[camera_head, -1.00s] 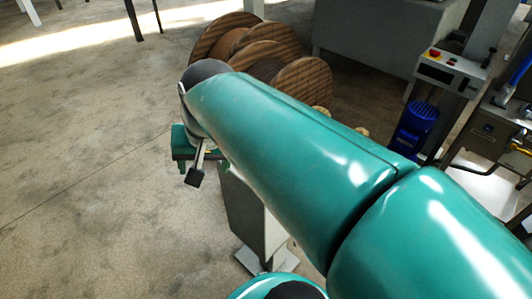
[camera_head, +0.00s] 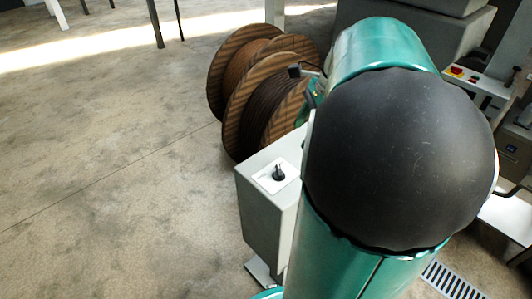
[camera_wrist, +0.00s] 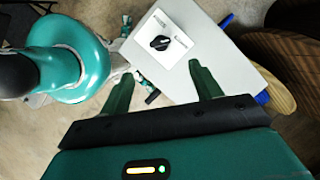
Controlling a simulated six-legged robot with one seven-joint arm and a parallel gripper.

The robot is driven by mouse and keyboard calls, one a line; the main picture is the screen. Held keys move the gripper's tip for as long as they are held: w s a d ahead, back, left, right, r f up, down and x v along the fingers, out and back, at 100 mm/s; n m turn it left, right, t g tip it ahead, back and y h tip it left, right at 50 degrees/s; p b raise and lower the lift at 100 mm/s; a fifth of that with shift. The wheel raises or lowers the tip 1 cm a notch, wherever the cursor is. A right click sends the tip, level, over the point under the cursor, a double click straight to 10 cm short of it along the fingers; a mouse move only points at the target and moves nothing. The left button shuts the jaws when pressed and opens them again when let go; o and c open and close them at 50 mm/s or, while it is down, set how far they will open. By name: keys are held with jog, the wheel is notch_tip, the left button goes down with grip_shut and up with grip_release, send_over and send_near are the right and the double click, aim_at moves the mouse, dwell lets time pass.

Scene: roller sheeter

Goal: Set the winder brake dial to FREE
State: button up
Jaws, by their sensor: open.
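The brake dial is a small black knob (camera_head: 278,173) on a white plate (camera_head: 265,179), on top of a grey pedestal (camera_head: 262,215). In the wrist view the knob (camera_wrist: 160,43) sits upper middle on its white plate (camera_wrist: 181,50). The plate has a label on each side, too small to read, and I cannot tell which label the knob points to. My gripper (camera_wrist: 160,76) is open and empty. Its two green fingers lie either side of the knob's line in the picture, apart from the knob. In the head view my arm mostly hides the gripper.
Wooden cable reels (camera_head: 262,95) stand on the floor just behind the pedestal, and their rims (camera_wrist: 275,90) show at the right of the wrist view. A control panel with a red button (camera_head: 457,70) is at the right. The floor left of the pedestal is clear.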

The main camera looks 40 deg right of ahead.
aim_at(279, 170)
jog(key=x, duration=1.3)
jog(key=c, duration=1)
